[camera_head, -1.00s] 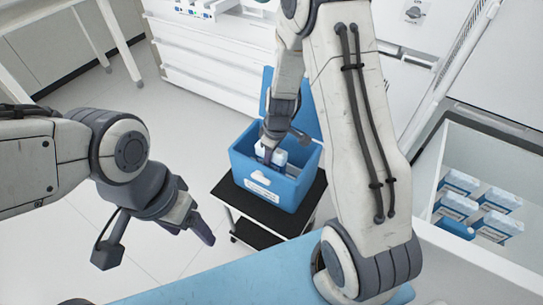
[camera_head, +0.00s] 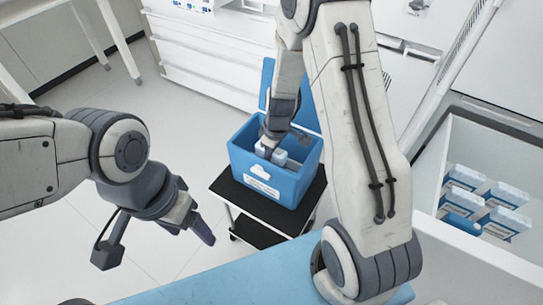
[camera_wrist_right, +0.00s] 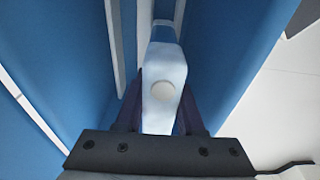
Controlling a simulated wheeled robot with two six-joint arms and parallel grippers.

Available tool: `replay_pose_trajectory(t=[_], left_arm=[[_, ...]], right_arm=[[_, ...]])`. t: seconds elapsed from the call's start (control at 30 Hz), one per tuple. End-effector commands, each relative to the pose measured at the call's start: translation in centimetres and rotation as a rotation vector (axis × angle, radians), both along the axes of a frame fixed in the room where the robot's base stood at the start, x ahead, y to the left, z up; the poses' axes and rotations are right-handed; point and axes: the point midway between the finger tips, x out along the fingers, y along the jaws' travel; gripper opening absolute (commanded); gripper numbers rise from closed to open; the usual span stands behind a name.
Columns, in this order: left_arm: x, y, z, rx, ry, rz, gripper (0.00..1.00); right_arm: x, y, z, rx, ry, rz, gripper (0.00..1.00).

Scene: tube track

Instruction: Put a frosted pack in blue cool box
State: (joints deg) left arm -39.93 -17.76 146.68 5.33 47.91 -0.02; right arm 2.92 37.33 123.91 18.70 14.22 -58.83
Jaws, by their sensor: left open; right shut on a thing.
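The blue cool box (camera_head: 240,174) stands with its lid raised on a dark-topped cart. My right gripper (camera_head: 268,146) reaches down into it and is shut on a white and blue frosted pack. In the right wrist view the pack (camera_wrist_right: 164,75) sits between the two fingers of the right gripper (camera_wrist_right: 160,112), with blue box walls on both sides. In the head view part of the pack (camera_head: 279,158) shows inside the box, below the rim. Whether it touches the box floor is hidden. My left gripper (camera_head: 190,222) is open and empty, left of the cart.
Several more white and blue packs (camera_head: 464,178) lie in an open white container (camera_head: 452,135) at the right. The cart (camera_head: 232,192) has free black top beside the box. A blue surface (camera_head: 215,290) lies in front. White drawers (camera_head: 205,65) stand behind.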

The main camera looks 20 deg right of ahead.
Motion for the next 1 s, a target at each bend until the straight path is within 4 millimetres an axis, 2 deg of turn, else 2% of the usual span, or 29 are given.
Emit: replay_pose_trajectory(t=[0.23,0.47,0.5,0.57,0.6,1.0], left_arm=[[0.00,0.00,-1.00,0.000,0.000,0.000,0.72],[0.00,0.00,-0.94,0.000,0.000,0.000,0.72],[0.00,0.00,-0.94,0.000,0.000,0.000,0.72],[0.00,0.00,-0.94,0.000,0.000,0.000,0.72],[0.00,0.00,-0.94,0.000,0.000,0.000,0.72],[0.00,0.00,-0.96,0.000,0.000,0.000,0.72]], right_arm=[[0.05,0.00,-0.79,0.000,-0.001,0.001,0.00],[0.03,0.00,-0.71,0.000,-0.001,0.001,0.00],[0.03,0.00,-0.71,0.000,-0.001,0.000,0.45],[0.03,0.00,-0.71,0.000,-0.001,0.000,0.68],[0.03,0.00,-0.72,0.000,-0.001,0.000,0.72],[-0.02,0.01,-0.80,0.000,0.001,0.000,0.72]])
